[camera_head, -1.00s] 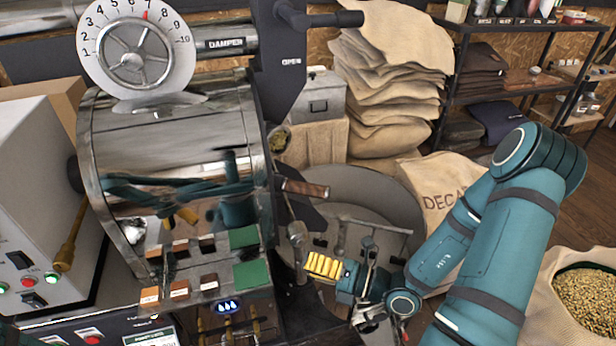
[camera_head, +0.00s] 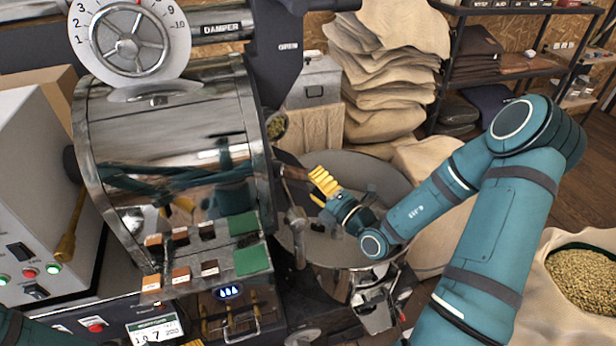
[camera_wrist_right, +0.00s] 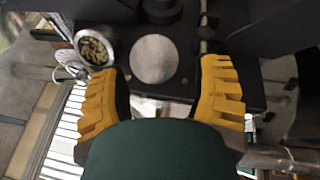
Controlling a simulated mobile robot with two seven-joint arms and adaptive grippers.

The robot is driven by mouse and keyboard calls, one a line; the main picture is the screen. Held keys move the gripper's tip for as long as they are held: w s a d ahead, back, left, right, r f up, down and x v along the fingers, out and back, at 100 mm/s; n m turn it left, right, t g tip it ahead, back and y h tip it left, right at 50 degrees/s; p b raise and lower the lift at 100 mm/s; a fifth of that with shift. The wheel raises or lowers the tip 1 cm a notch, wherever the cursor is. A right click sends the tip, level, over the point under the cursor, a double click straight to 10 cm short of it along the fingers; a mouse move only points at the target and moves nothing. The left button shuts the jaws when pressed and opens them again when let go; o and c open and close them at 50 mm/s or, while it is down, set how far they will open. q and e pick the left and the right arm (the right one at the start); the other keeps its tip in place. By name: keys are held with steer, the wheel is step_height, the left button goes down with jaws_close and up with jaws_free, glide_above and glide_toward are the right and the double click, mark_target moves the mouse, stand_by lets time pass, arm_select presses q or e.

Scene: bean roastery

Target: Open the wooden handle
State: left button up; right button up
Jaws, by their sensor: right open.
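The wooden handle (camera_head: 293,172) is a short brown bar sticking out to the right from the front of the metal roaster drum (camera_head: 170,140). My right gripper (camera_head: 322,181) has yellow fingers and is at the handle's outer end, in front of the cooling tray. Its fingers partly hide that end, and I cannot tell whether they touch it. In the right wrist view, the fingers of the right gripper (camera_wrist_right: 165,100) are wide apart, with no handle clearly visible between them. My left gripper is out of view.
The round cooling tray (camera_head: 385,185) is below and behind the right gripper. A bean sample cup (camera_wrist_right: 95,47) shows in the wrist view. Stacked sacks (camera_head: 385,70) stand behind, and an open sack of beans (camera_head: 580,280) is at the right.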

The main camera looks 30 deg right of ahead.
mark_target(302, 174)
steer(key=shift+x, duration=1.45)
jaws_close()
